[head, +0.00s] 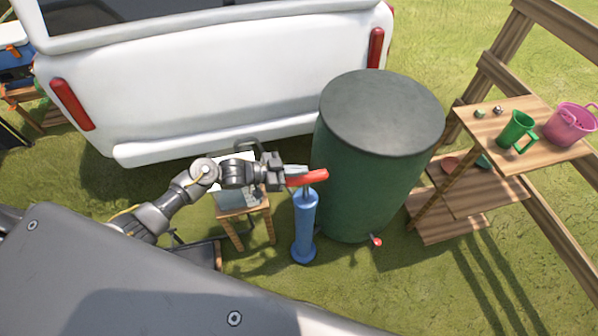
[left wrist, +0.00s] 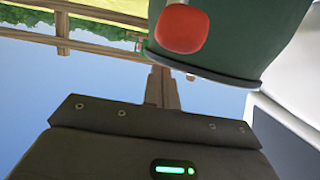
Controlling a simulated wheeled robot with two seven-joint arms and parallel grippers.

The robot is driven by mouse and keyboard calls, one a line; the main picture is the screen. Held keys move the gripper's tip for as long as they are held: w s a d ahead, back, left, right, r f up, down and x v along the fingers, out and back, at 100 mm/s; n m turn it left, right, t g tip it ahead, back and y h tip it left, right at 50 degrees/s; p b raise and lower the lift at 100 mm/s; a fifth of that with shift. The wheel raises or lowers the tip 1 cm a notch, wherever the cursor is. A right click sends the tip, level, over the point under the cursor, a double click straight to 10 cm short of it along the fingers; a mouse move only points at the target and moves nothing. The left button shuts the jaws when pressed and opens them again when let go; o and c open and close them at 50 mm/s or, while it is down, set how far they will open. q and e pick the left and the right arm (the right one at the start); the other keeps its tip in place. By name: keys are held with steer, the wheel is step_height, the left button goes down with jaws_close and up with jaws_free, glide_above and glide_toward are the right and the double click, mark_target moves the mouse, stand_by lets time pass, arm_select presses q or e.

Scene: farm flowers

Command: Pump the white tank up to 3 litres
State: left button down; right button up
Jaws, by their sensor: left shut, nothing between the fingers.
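A blue upright pump (head: 304,232) with a red crossbar handle (head: 308,177) stands on the grass. My left gripper (head: 283,172) is at the left end of the handle, shut with nothing between its fingers. I cannot tell whether it touches the handle. In the left wrist view the rounded red handle end (left wrist: 181,30) is close, beyond the shut fingers (left wrist: 162,88). A pale, whitish container (head: 235,198) sits on a small wooden stool behind my arm. It is mostly hidden, so I cannot tell whether it is the white tank, and no level can be read. My right gripper is not in view.
A large dark green barrel (head: 360,180) with a small red tap (head: 376,241) stands right beside the pump. A white vehicle (head: 220,75) is behind. A wooden shelf (head: 480,135) with a green can (head: 515,130) and pink bucket (head: 572,122) is at right. The grass in front is clear.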

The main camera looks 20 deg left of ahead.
arm_select(q)
steer(key=shift+f, duration=0.85)
step_height(320, 180, down, 9)
steer(key=b, duration=0.7)
steer(key=shift+r, duration=0.15)
steer(key=shift+f+b, duration=0.4)
steer(key=shift+f, duration=0.25)
steer(key=shift+s+r, duration=0.1)
